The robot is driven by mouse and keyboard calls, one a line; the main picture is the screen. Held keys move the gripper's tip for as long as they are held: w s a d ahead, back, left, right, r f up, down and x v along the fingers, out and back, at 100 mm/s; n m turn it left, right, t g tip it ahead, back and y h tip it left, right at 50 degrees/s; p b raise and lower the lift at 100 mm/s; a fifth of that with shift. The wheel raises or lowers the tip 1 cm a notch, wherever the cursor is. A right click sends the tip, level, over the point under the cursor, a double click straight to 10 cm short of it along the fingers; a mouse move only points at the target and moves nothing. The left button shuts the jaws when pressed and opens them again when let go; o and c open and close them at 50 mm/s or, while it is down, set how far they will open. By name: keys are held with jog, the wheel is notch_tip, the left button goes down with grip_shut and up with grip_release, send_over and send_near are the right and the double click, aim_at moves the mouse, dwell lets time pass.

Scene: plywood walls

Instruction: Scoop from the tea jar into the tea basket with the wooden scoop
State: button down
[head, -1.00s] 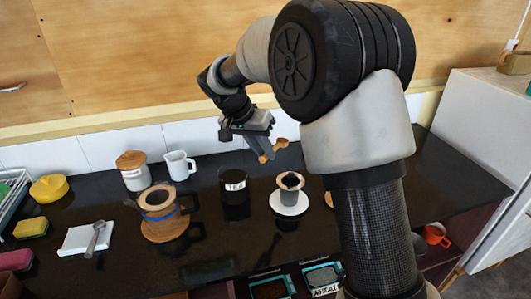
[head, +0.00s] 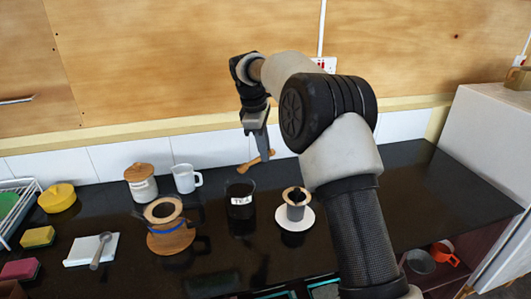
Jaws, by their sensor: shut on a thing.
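The tea jar (head: 240,212) is a dark jar with a white TEA label, standing open on the black counter. The tea basket (head: 296,196) appears as a dark-topped piece in a small grey cup on a white saucer (head: 283,222), right of the jar. My gripper (head: 264,152) is shut on the wooden scoop (head: 252,163). The scoop shows just above the tea jar's rim in the picture, apart from it and slanting down to the left. Its bowl's contents are too small to tell. The insides of the jar and basket are not clear.
A coffee dripper on a round wooden stand (head: 171,239) is left of the jar. A white mug (head: 186,179) and a wooden-lidded canister (head: 141,183) stand behind. A spoon (head: 101,252) lies on a white pad at left. The counter right of the saucer is mostly clear.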

aim_at(253, 162)
jog(key=shift+w, duration=0.1)
dwell(0.3)
jog(key=shift+w+a+f+n+g+h+p, duration=0.2)
jog(key=shift+a+f+h+p, duration=0.45)
jog(key=shift+f, duration=0.4)
jog(key=shift+w+a+f+n+g+h+p, duration=0.15)
jog(key=shift+a+f+h+p, duration=0.3)
jog(key=shift+f+p, duration=0.5)
jog(key=shift+w+a+f+n+g+h+p, duration=0.15)
jog(key=shift+a+f+h+p, duration=0.4)
jog(key=shift+f, duration=0.6)
notch_tip(253, 162, down, 6)
jog(key=d+t+y+b, duration=0.1)
jog(key=d+y+b, duration=0.1)
jog(key=y, duration=0.3)
jog(key=s+d+r+m+t+y+b, duration=0.1)
jog(key=s+d+r+t+y+b, duration=0.1)
jog(key=d+r+y, duration=0.2)
jog(key=shift+d+r+t+y, duration=0.25)
jog(key=shift+r+y, duration=0.6)
jog(key=shift+r, duration=1.05)
